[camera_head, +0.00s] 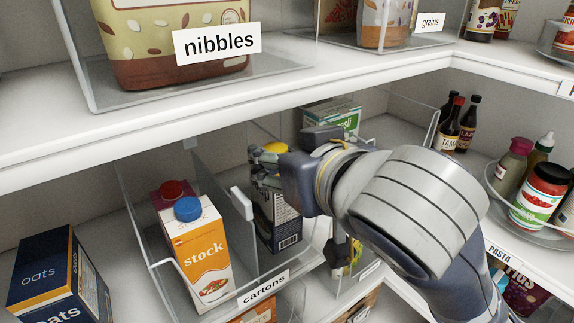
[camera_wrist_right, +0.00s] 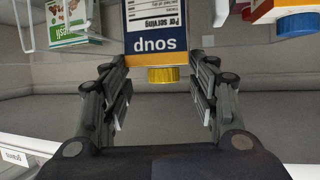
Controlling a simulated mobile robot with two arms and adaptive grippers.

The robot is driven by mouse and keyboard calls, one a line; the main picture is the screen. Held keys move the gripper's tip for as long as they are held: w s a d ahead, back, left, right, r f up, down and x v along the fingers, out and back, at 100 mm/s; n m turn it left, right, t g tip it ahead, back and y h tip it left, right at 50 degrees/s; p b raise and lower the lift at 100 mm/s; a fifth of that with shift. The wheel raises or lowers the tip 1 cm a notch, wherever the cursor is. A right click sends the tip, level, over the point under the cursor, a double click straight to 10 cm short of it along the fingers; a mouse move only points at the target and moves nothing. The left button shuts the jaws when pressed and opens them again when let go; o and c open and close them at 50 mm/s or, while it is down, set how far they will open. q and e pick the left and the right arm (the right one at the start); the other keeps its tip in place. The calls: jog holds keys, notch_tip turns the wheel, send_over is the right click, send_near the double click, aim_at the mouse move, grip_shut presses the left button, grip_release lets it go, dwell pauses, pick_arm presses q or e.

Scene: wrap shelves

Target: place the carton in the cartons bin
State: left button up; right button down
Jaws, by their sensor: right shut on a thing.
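The dark blue soup carton (camera_head: 283,222) with a yellow cap stands roughly upright at the right side of the clear cartons bin (camera_head: 158,258). My right gripper (camera_head: 268,168) is shut on its upper part. In the right wrist view the soup carton (camera_wrist_right: 158,38) appears upside down between the fingers (camera_wrist_right: 163,85), cap toward the palm. The bin carries a "cartons" label (camera_head: 263,288) and holds an orange and white stock carton (camera_head: 200,250) with a blue cap. A red-capped carton (camera_head: 172,190) is behind that. Whether the soup carton's base touches the bin floor is hidden. My left gripper is not in view.
The upper shelf edge (camera_head: 180,120) runs close above my gripper. An oats box (camera_head: 60,275) stands left of the bin. A green muesli box (camera_head: 333,115) is behind my wrist. Dark bottles (camera_head: 458,125) and a turntable with jars (camera_head: 540,195) stand at the right.

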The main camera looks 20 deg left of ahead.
aim_at(277, 197)
jog(key=shift+w+a+r+p, duration=0.1)
jog(key=shift+w+a+p, duration=0.3)
jog(key=shift+w, duration=0.3)
jog(key=shift+f, duration=0.65)
notch_tip(277, 197, down, 2)
jog(key=shift+f+p, duration=0.15)
jog(key=shift+p, duration=0.45)
jog(key=shift+f, duration=0.1)
jog(key=shift+f+b, duration=0.3)
jog(key=shift+f, duration=0.25)
jog(key=c, duration=0.9)
grip_release()
jog(key=shift+o, duration=0.2)
jog(key=shift+s, duration=0.1)
